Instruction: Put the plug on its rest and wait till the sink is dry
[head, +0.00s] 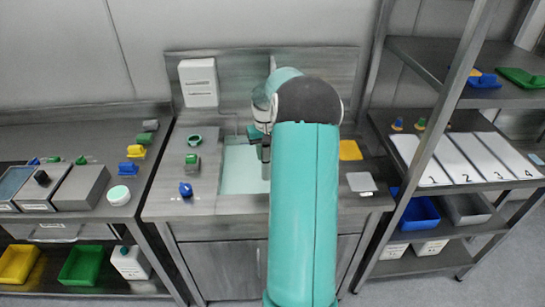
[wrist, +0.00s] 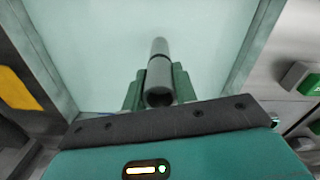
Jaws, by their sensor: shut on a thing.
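My gripper (wrist: 158,82) is shut on a grey upright tube with a dark band, which I take to be the plug (wrist: 159,73). In the head view the plug (head: 265,166) shows as a grey bar at the right of the sink, partly behind my arm. The sink (head: 242,169) holds a flat pale teal surface, which looks like liquid. Whether the plug's lower end touches the sink floor cannot be told. A dark green ring (head: 195,140) lies on the counter left of the sink; it may be the rest. My gripper is over the sink.
Left of the sink stand a green-topped grey block (head: 192,162) and a blue knob (head: 186,189). Right of it lie a yellow cloth (head: 350,150) and a pale grey pad (head: 361,182). A white dispenser (head: 198,83) hangs behind. Shelving with numbered panels (head: 459,157) rises at right.

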